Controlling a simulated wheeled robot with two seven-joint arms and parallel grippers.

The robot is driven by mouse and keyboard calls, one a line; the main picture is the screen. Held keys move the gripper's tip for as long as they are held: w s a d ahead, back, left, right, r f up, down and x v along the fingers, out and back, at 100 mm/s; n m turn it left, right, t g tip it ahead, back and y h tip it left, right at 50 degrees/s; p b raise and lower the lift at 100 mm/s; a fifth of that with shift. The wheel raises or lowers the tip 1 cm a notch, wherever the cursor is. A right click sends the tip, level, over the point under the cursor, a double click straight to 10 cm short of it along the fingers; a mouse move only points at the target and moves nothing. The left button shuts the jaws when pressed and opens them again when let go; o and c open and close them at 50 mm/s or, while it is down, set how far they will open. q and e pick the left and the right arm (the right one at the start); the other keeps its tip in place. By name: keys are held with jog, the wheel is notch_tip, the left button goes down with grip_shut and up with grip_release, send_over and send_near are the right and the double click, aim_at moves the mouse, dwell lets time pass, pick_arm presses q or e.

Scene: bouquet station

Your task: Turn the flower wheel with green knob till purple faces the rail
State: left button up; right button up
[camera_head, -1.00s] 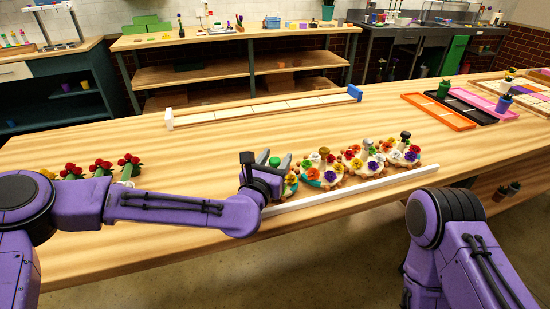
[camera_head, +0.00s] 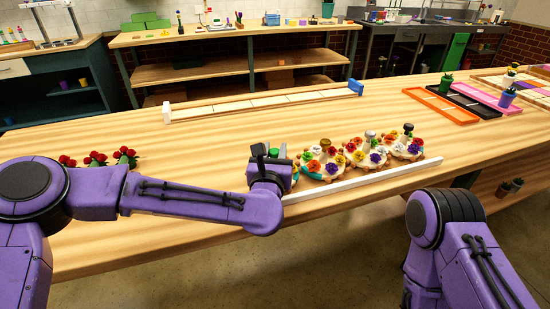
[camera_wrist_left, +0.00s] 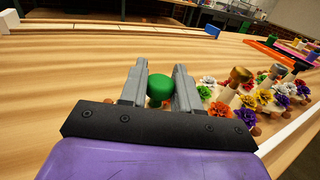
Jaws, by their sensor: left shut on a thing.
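The green knob (camera_head: 273,152) stands between the fingers of my left gripper (camera_head: 272,156), which is shut on it. The left wrist view shows the same green knob (camera_wrist_left: 160,88) between the two grey fingers of that gripper (camera_wrist_left: 160,82). The flower wheel under this knob is almost wholly hidden by my gripper, so I cannot tell which colour faces the rail. The white rail (camera_head: 385,177) runs along the front of the wheels and also shows in the left wrist view (camera_wrist_left: 290,130). My right gripper is out of view.
Several other flower wheels stand in a row to the right, one with a bronze knob (camera_wrist_left: 240,74). Red flowers (camera_head: 97,157) lie at the left. A long pale strip (camera_head: 265,103) lies at the back, and an orange tray (camera_head: 438,104) at the right. The middle table is bare.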

pick_arm(q)
jog(key=n+y+b, duration=0.2)
jog(key=y, duration=0.1)
jog(key=n+y+b, duration=0.2)
jog(key=y, duration=0.2)
jog(key=shift+d+n, duration=0.1)
jog(key=shift+n, duration=0.2)
jog(key=n+g+y+b, duration=0.2)
jog(key=n+y, duration=0.1)
jog(key=y, duration=0.1)
jog(key=shift+r, duration=0.1)
jog(key=shift+r+n+g+y+b, duration=0.15)
jog(key=shift+n+g+y+b, duration=0.6)
jog(key=shift+y, duration=0.55)
jog(key=shift+r+n, duration=0.1)
jog(key=shift+n, duration=0.15)
jog(key=o, duration=1)
jog(key=shift+w+g, duration=0.1)
jog(key=shift+g, duration=0.15)
jog(key=shift+c, duration=0.2)
